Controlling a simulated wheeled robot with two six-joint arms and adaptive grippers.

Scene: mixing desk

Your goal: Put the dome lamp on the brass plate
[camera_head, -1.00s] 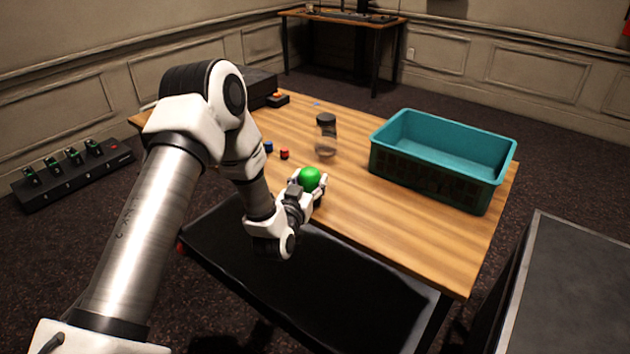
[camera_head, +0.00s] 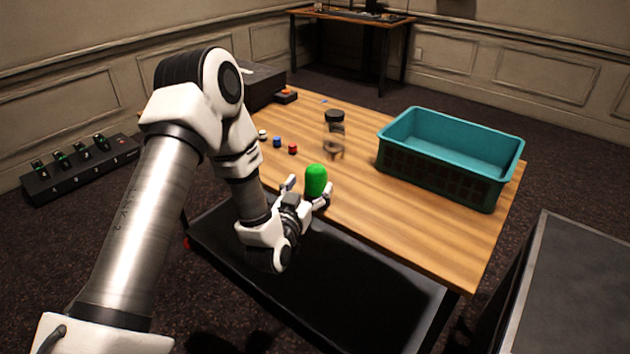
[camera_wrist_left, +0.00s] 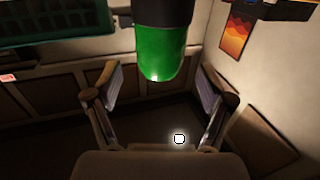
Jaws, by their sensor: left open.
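The dome lamp (camera_head: 316,181), a bright green rounded dome, stands near the close edge of the wooden table. In the left wrist view the green dome (camera_wrist_left: 160,52) with its dark base appears at top centre, seemingly upside down, between the two spread fingers. My left gripper (camera_head: 307,192) is open just in front of the lamp, with its fingers low around the near side of the dome. A clear gap shows on both sides of the dome in the wrist view (camera_wrist_left: 158,90). I cannot make out a brass plate. My right gripper is not in view.
A teal crate (camera_head: 395,155) stands on the right of the table (camera_head: 400,228). A dark-lidded clear jar (camera_head: 334,135) stands behind the lamp. Small red (camera_head: 293,149) and blue (camera_head: 277,142) pieces lie left of the jar. The table's front right is clear.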

